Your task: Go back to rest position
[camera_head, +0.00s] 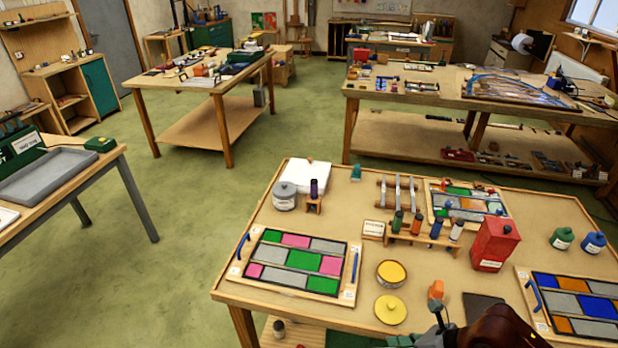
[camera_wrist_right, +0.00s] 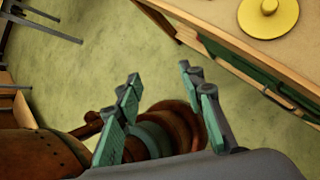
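My right gripper (camera_wrist_right: 159,74) is open in the right wrist view. Its two green-padded fingers stand apart with nothing between them. In the head view, part of what looks like my right arm and hand (camera_head: 437,316) shows at the bottom edge, by the near side of the workbench (camera_head: 345,285). The bench edge also shows in the right wrist view (camera_wrist_right: 225,38). My left gripper is not in view.
A yellow lid (camera_head: 390,309), a round yellow tin (camera_head: 391,274) and an orange object (camera_head: 437,288) are close to the hand. Green floor (camera_head: 190,240) is clear to the left.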

